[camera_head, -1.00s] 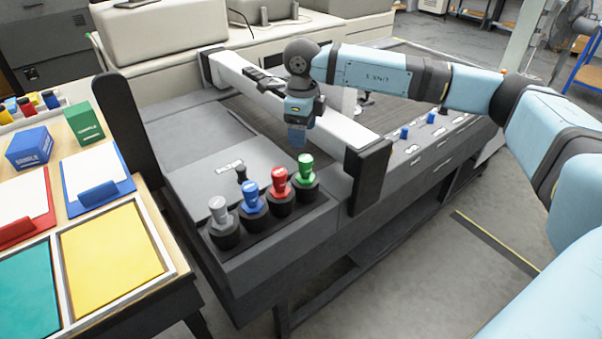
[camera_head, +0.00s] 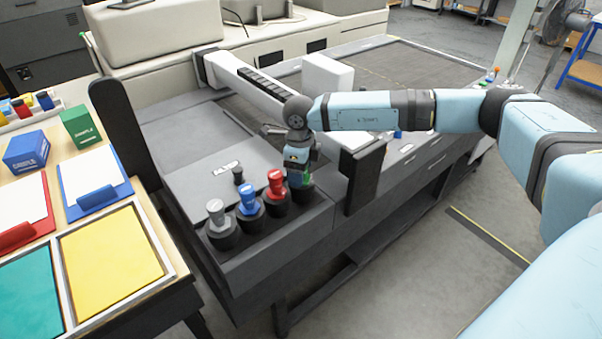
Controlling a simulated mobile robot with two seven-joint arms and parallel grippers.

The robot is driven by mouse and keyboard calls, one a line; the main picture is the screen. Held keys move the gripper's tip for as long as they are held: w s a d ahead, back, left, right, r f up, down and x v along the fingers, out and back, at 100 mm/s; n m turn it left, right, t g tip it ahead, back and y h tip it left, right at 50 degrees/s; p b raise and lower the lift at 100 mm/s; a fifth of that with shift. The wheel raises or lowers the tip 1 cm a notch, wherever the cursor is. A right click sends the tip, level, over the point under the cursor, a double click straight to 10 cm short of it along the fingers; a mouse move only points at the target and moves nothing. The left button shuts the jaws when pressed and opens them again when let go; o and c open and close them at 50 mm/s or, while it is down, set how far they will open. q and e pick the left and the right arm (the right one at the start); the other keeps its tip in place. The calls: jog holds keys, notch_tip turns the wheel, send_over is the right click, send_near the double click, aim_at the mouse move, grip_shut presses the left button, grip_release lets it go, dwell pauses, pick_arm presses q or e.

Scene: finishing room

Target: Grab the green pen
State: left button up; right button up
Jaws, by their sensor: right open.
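The green pen (camera_head: 305,180) stands upright in a black holder at the right end of a row on the grey machine's front corner. Its upper part is hidden by my right gripper (camera_head: 299,178), which points down over it. The jaws are open, with the fingers at the green pen's top; I cannot tell whether they touch it. The red pen (camera_head: 276,184), the blue pen (camera_head: 249,200) and a grey pen (camera_head: 217,212) stand in their holders to the left. My left gripper is not in view.
A wooden table with a yellow tray (camera_head: 112,258), clipboards and sample boxes (camera_head: 80,126) is at the left.

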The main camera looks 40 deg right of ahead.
jog(key=shift+c, duration=0.2)
jog(key=c, duration=1)
jog(key=shift+r, duration=0.15)
